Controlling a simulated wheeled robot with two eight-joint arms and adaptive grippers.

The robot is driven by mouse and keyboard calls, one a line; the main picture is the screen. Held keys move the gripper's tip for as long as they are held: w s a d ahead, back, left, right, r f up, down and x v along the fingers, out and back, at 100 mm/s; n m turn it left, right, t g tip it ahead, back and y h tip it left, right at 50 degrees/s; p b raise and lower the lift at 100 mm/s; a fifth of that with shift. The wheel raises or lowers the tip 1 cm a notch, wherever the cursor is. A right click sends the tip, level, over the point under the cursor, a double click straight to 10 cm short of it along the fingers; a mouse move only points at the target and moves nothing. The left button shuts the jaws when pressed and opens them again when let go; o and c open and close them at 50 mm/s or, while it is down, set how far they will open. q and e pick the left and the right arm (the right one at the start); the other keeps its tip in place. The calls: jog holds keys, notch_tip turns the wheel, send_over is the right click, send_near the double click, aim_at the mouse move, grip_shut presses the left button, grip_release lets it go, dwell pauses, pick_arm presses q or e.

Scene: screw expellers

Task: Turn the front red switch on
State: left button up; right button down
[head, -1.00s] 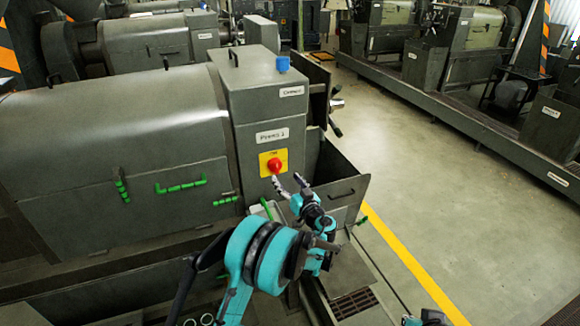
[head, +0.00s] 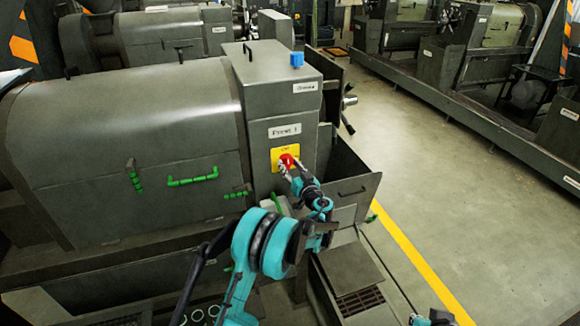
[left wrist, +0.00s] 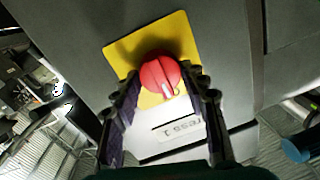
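The red switch (head: 287,161) is a round knob on a yellow plate (head: 276,157) on the front of the grey press cabinet. In the left wrist view the red knob (left wrist: 160,75) carries a pale mark at its lower right. My left gripper (head: 290,170) is at the knob in the head view. In the left wrist view its two dark fingers (left wrist: 166,84) are open, one on each side of the knob. I cannot tell whether either finger touches it. My right gripper (head: 432,318) barely shows at the bottom edge, and its fingers cannot be made out.
The label reading Press 1 (head: 285,131) is above the plate. A grey open bin (head: 352,178) stands right of the cabinet. Green handles (head: 192,178) are on the press body. A yellow floor line (head: 410,250) runs along the open aisle at right.

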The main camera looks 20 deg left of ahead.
pick_arm(q)
jog(key=m+b, duration=0.3)
jog(key=shift+f+m+b, duration=0.2)
jog(key=shift+m+b, duration=0.15)
jog(key=shift+m, duration=0.05)
jog(key=m+b, duration=0.3)
jog(key=m, duration=0.1)
jog(key=shift+m+t, duration=0.3)
jog(key=shift+m, duration=0.1)
jog(key=m+b, duration=0.2)
jog(key=m, duration=0.2)
jog(key=shift+m+t, duration=0.3)
jog(key=shift+m, duration=0.1)
jog(key=m+b, duration=0.1)
jog(key=m, duration=0.4)
jog(key=shift+a+r+t+h+b, duration=0.1)
jog(key=shift+t+h+b, duration=0.2)
jog(key=shift+h+b, duration=0.1)
jog(key=shift+m, duration=0.4)
jog(key=o, duration=1.2)
jog(key=shift+c, duration=0.2)
